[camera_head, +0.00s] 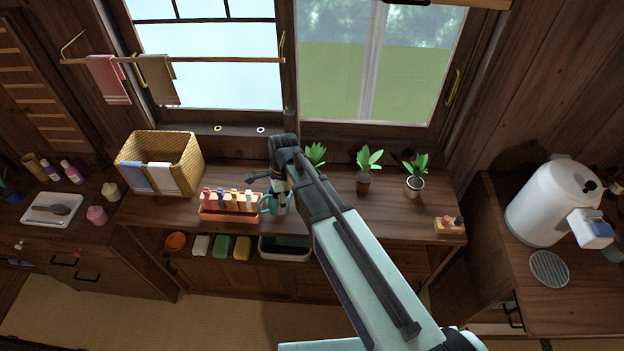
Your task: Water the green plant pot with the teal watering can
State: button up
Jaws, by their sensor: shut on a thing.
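The teal watering can (267,204) is at the middle of the wooden counter, just right of the orange rack. Much of it is hidden by my gripper (279,189), which reaches down over it and is shut on it. I cannot tell whether the can touches the counter. Three leafy plants stand to the right. The nearest plant (315,153) has its pot hidden behind my arm, so its pot colour does not show. The middle plant has a brown pot (363,183). The right plant has a pale pot (414,184). No green pot is visible.
The orange rack (228,213) holding several small items stands close left of the can. A wicker basket (185,160) with cloths is further left. A small wooden block with knobs (450,226) sits at the counter's right end. Bare counter lies in front of the right plants.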

aim_at(276, 199)
jog(key=shift+s+a+r+p, duration=0.25)
jog(key=shift+a+r+p, duration=0.15)
jog(key=shift+r, duration=0.35)
jog(key=shift+s+a+r+p, duration=0.3)
jog(key=shift+r+p, duration=0.1)
jog(key=shift+r, duration=0.35)
jog(key=shift+s+a+r+p, duration=0.3)
jog(key=shift+r+p, duration=0.1)
jog(key=shift+r, duration=0.35)
jog(key=n, duration=0.3)
jog(key=shift+s+d, duration=0.3)
jog(key=shift+s, duration=0.05)
jog(key=n, duration=0.2)
jog(key=d+n+h, duration=0.1)
jog(key=shift+s+r+n+g, duration=0.15)
jog(key=shift+s+n+g, duration=0.25)
jog(key=w+d+r+n+b, duration=0.1)
jog(key=d+n+b, duration=0.1)
jog(key=d, duration=0.5)
jog(key=w+d+r+n+h+b, duration=0.1)
jog(key=d+n+b, duration=0.2)
jog(key=d+b, duration=0.2)
jog(key=w+d+r+n+b, duration=0.1)
jog(key=d+n+b, duration=0.2)
jog(key=d, duration=0.8)
jog(key=shift+w+d+r, duration=0.2)
jog(key=shift+w+r, duration=0.05)
jog(key=shift+r, duration=0.1)
